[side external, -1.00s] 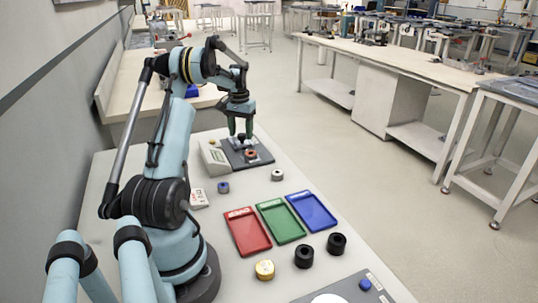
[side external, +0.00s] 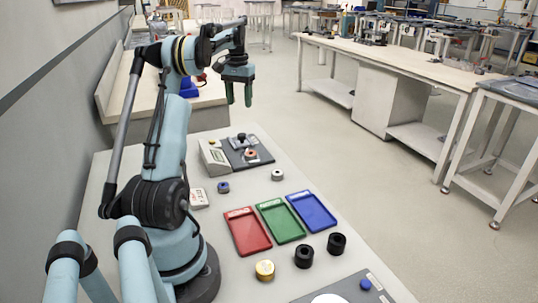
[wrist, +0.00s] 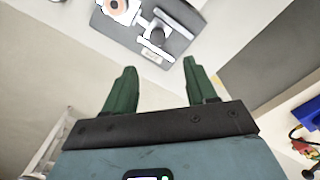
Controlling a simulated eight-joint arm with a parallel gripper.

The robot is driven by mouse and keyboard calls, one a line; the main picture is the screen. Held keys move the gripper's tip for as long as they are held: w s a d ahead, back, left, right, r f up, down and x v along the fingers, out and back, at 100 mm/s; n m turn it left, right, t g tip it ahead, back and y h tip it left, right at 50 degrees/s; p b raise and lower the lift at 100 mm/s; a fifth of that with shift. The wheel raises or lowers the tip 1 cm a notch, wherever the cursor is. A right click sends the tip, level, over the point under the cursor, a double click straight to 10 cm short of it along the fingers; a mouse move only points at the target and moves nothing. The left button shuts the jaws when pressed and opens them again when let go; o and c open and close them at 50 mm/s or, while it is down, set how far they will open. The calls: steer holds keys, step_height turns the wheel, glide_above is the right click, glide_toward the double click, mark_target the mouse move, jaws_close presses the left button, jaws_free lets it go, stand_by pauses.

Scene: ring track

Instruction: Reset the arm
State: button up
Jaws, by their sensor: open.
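My gripper (side external: 238,100) is raised in the air above the far end of the table in the side view. Its two green fingers point down, apart, with nothing between them. In the wrist view my gripper (wrist: 155,80) also shows open and empty. The dark grey plate (side external: 246,152) with small fixtures and an orange ring (side external: 251,155) lies below it on the table. The plate also shows in the wrist view (wrist: 185,25), well beyond the fingertips.
Red (side external: 247,231), green (side external: 280,220) and blue (side external: 312,211) trays lie empty mid-table. Black rings (side external: 303,256), a gold ring (side external: 265,270), a white ring (side external: 277,174) and a blue ring (side external: 223,187) stand around them. A wall (side external: 40,130) runs along the left.

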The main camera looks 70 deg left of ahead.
steer(key=shift+r, duration=0.3)
steer(key=w+d+r+m+t+y, duration=0.15)
steer(key=w+d, duration=0.25)
steer(key=d, duration=0.7)
steer(key=w+d+r+m+t, duration=0.1)
steer(key=w+d+r+m, duration=0.3)
steer(key=d, duration=0.6)
steer(key=s+d+f+m+t, duration=0.1)
steer(key=s+d+f+t, duration=0.1)
steer(key=d, duration=0.9)
steer(key=s+d+f+m+t+h, duration=0.1)
steer(key=s+d+f, duration=0.3)
steer(key=d, duration=0.8)
step_height(320, 180, down, 2)
steer(key=shift+s+d+m+t, duration=0.25)
steer(key=shift+s+m+t, duration=0.05)
steer(key=shift+m+t, duration=0.5)
